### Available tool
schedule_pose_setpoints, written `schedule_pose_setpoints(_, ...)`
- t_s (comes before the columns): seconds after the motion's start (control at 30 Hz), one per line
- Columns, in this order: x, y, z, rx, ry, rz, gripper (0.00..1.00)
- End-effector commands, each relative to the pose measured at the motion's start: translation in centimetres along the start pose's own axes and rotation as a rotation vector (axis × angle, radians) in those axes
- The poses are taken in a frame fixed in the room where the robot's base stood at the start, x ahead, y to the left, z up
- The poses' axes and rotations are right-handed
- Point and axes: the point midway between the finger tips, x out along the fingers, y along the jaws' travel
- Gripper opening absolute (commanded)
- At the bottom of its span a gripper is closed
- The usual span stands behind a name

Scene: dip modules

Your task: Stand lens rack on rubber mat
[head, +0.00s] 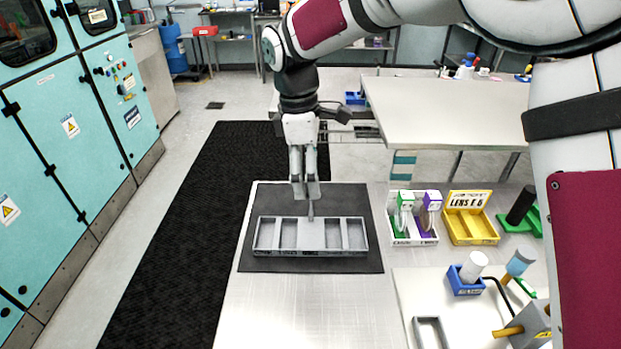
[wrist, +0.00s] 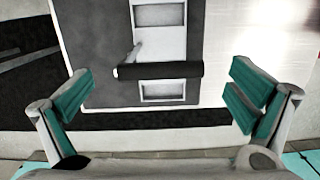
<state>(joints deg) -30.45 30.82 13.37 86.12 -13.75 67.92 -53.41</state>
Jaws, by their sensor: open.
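The lens rack (head: 346,250) is a long grey tray with several open compartments and an upright handle at its middle. It stands level on the dark rubber mat (head: 350,198), with mat showing around it. In the wrist view, the rack (wrist: 160,42) shows under a dark handle bar (wrist: 160,70), on the grey mat (wrist: 108,65). My gripper (head: 305,192) points down over the rack's middle, by the top of the handle. In the wrist view, its fingers (wrist: 162,84) are wide apart, with nothing held between them. The exact height gap is hard to tell.
The mat lies on a pale bench (head: 290,315). To the right are a white bin (head: 415,238) with green and purple items, a yellow tray (head: 470,228) and a blue holder (head: 465,283). A raised table (head: 450,110) stands behind. The bench front is clear.

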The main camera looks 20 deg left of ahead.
Motion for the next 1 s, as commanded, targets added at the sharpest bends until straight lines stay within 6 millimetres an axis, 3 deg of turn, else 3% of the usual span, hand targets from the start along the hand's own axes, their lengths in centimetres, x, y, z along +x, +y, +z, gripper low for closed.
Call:
schedule_pose_setpoints(0.2, -4.9, -0.1, -0.1, 0.0, 0.003, 0.004, 1.0)
schedule_pose_setpoints(0.4, -8.2, -0.1, 0.0, 0.0, 0.001, 0.002, 1.0)
schedule_pose_setpoints(0.6, -9.7, 0.0, 0.0, -0.001, 0.001, 0.001, 1.0)
schedule_pose_setpoints(0.87, -9.8, 0.0, 0.0, 0.0, 0.0, 0.0, 1.0)
schedule_pose_setpoints(1.0, -10.7, -0.4, 1.4, 0.044, 0.004, 0.015, 1.0)
